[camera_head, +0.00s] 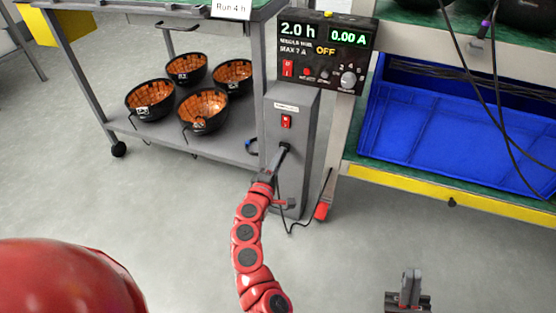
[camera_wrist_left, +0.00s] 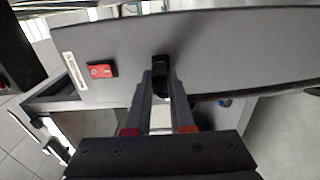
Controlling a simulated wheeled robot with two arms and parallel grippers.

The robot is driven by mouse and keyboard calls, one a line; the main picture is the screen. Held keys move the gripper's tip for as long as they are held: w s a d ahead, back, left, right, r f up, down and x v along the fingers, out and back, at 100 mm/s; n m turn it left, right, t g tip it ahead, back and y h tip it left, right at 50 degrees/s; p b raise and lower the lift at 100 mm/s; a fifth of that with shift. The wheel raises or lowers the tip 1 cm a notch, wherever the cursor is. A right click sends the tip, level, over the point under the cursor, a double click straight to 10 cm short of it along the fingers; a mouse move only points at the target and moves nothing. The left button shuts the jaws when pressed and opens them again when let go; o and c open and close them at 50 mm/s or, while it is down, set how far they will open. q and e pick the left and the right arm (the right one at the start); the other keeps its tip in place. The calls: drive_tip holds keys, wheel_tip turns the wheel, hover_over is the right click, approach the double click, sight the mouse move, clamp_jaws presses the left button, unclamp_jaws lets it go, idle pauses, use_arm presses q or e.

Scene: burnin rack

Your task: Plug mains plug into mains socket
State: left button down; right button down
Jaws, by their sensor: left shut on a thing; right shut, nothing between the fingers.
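My left gripper (camera_head: 284,150) reaches up to the front face of a grey upright box (camera_head: 301,160). It is shut on the black mains plug, which shows between the fingertips (camera_wrist_left: 161,88) in the left wrist view (camera_wrist_left: 161,66). The plug is at the box face, below the red rocker switch (camera_head: 286,121). The mains socket is hidden behind the plug and fingers, and I cannot tell how far in the plug sits. A black cable (camera_head: 291,231) hangs in a loop below my left gripper. My right gripper (camera_head: 410,273) is shut and empty at the lower right.
A control unit (camera_head: 325,50) reading 2.0 h, 0.00 A and OFF sits above the box. A grey cart (camera_head: 230,148) with several black bowls (camera_head: 150,98) stands left. A blue bin (camera_head: 450,140) is on the right rack, with dark cables hanging over it. The floor in front is clear.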

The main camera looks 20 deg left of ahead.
use_arm(q)
drive_tip(key=c, duration=0.7)
unclamp_jaws()
drive_tip(key=shift+w+a+f, duration=0.1)
drive_tip(key=shift+f, duration=0.05)
